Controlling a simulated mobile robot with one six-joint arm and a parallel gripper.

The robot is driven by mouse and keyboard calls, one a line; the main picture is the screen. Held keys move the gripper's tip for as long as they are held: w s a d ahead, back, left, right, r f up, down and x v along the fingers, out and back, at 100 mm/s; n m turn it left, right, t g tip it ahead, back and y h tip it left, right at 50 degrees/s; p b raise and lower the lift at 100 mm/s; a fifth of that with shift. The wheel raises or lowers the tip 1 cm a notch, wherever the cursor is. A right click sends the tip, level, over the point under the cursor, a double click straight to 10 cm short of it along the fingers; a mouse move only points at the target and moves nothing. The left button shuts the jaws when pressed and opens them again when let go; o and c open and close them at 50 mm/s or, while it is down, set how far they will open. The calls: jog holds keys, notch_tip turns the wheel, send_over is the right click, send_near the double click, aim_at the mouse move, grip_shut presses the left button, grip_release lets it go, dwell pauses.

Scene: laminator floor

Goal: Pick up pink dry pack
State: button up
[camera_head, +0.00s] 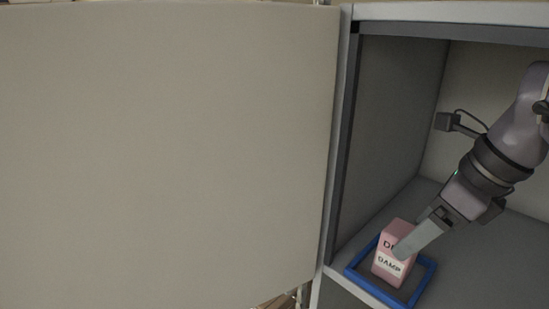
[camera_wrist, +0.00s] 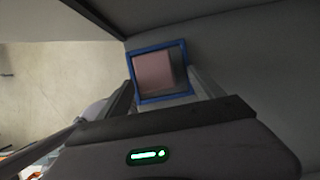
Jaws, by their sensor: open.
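The pink dry pack (camera_head: 399,243) stands upright on the cabinet floor, inside a blue square frame (camera_head: 427,285). Its front carries dark lettering, and a white band reads "DAMP". My gripper (camera_head: 404,250) reaches down from the upper right, and a grey finger covers part of the pack's right side. In the wrist view the pack (camera_wrist: 154,72) lies ahead between the two open fingers, with the blue frame (camera_wrist: 163,98) around it. I cannot tell whether a finger touches the pack.
A large beige door panel (camera_head: 165,155) fills the left. The cabinet's left side wall (camera_head: 385,130) stands close to the pack. Bare grey cabinet floor (camera_head: 480,255) lies to the right. The front edge of the floor runs close to the blue frame.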

aim_at(393, 242)
jog(key=shift+w+a, duration=0.25)
jog(key=shift+w, duration=0.1)
jog(key=x, duration=0.5)
jog(key=shift+a+r, duration=0.15)
jog(key=shift+a, duration=0.25)
jog(key=shift+w, duration=0.25)
jog(key=shift+s, duration=0.2)
jog(key=shift+c, duration=0.7)
jog(key=shift+s, duration=0.1)
jog(key=c, duration=0.4)
grip_shut()
